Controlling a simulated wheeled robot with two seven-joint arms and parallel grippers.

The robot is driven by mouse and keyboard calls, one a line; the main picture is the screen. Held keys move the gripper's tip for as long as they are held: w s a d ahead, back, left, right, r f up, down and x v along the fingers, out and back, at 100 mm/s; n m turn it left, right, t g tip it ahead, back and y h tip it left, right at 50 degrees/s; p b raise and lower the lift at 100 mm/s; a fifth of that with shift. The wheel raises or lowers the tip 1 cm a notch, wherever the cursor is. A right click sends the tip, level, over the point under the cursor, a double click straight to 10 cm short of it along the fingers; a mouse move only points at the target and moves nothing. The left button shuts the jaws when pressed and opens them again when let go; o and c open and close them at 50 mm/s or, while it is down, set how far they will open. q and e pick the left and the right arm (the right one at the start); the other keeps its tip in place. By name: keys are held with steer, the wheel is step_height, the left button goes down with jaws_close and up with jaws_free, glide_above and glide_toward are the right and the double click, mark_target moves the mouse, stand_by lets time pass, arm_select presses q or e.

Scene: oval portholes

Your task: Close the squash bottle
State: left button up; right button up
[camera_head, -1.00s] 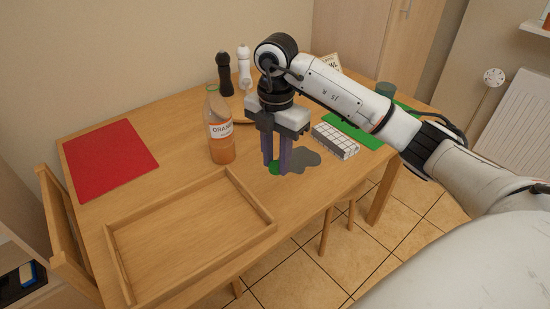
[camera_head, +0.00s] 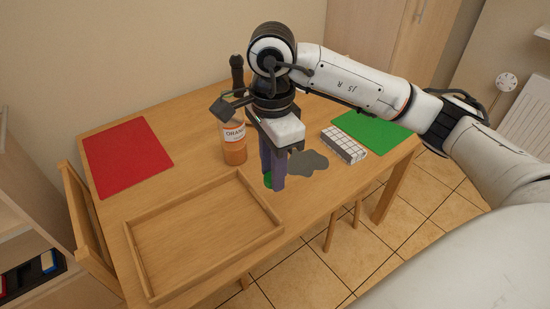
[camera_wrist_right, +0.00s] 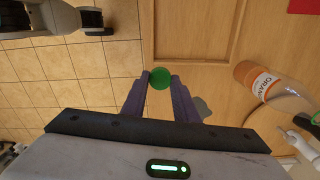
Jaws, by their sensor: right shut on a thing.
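The squash bottle (camera_head: 234,146) stands upright on the table, with orange liquid and a label reading "ORAN". Its top is hidden behind my right gripper in the head view. The bottle also shows at the right of the right wrist view (camera_wrist_right: 262,84). My right gripper (camera_head: 273,183) is shut on a green round cap (camera_wrist_right: 160,78), held between the two purple fingertips. In the head view the cap (camera_head: 267,180) shows just at the fingertips, in front of and right of the bottle. My left gripper is not in view.
A wooden tray (camera_head: 131,247) lies at the front of the table. A red mat (camera_head: 126,158) is at the left, a green mat (camera_head: 372,131) at the right. A white gridded box (camera_head: 343,145) and a dark pepper mill (camera_head: 237,72) stand nearby. A grey patch (camera_head: 308,162) lies beside my gripper.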

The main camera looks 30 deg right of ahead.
steer(key=s+a+r+n+p, duration=0.2)
steer(key=s+n, duration=0.3)
steer(key=n, duration=1.4)
steer(key=shift+s+a+r+p, duration=0.3)
steer(key=shift+s+a+r, duration=0.1)
steer(key=shift+r, duration=0.25)
